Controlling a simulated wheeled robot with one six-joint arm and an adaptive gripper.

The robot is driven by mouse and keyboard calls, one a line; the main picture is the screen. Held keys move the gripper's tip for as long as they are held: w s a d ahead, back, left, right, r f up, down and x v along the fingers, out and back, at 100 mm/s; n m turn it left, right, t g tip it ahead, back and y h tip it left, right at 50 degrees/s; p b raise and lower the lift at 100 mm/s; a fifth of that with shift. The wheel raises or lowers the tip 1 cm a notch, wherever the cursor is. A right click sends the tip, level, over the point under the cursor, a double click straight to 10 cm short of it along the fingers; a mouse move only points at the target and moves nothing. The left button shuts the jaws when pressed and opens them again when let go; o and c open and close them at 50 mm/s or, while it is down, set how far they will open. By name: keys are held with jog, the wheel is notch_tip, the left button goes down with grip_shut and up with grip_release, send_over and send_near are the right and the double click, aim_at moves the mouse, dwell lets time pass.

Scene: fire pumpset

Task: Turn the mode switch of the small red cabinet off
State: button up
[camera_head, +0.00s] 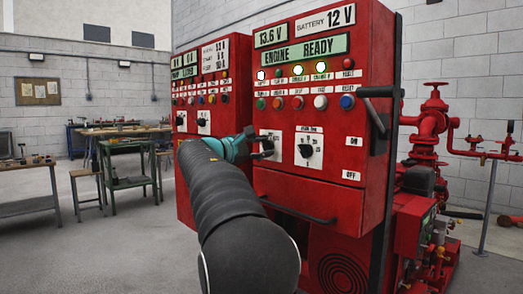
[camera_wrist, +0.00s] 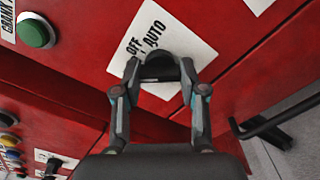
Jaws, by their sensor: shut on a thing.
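The mode switch is a black knob (camera_wrist: 160,68) on a white plate (camera_wrist: 185,45) marked OFF and AUTO in the wrist view. In the head view, the plate (camera_head: 274,135) sits on the left part of the nearer red cabinet (camera_head: 300,192), under its row of buttons. My gripper (camera_wrist: 158,71) has one finger on each side of the knob and is shut on it. In the head view, my gripper (camera_head: 257,146) reaches the knob from the left and partly hides it. The knob's exact pointing direction is hard to read.
A second black knob (camera_head: 306,151) sits just right of the switch. A black lever (camera_head: 375,112) juts from the cabinet's right side, and a handle (camera_head: 297,212) runs below. Another red cabinet (camera_head: 207,90) stands to the left. Red pipework (camera_head: 432,125) is at right.

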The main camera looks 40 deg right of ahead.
jog(key=m+b, duration=0.3)
jog(key=m, duration=0.1)
jog(key=shift+f+m, duration=0.15)
jog(key=shift+m, duration=0.25)
jog(key=shift+m+b, duration=0.6)
jog(key=shift+m, duration=0.6)
jog(key=o, duration=1.1)
jog(key=shift+o, duration=0.2)
jog(key=s+a, duration=0.1)
jog(key=a, duration=1.1)
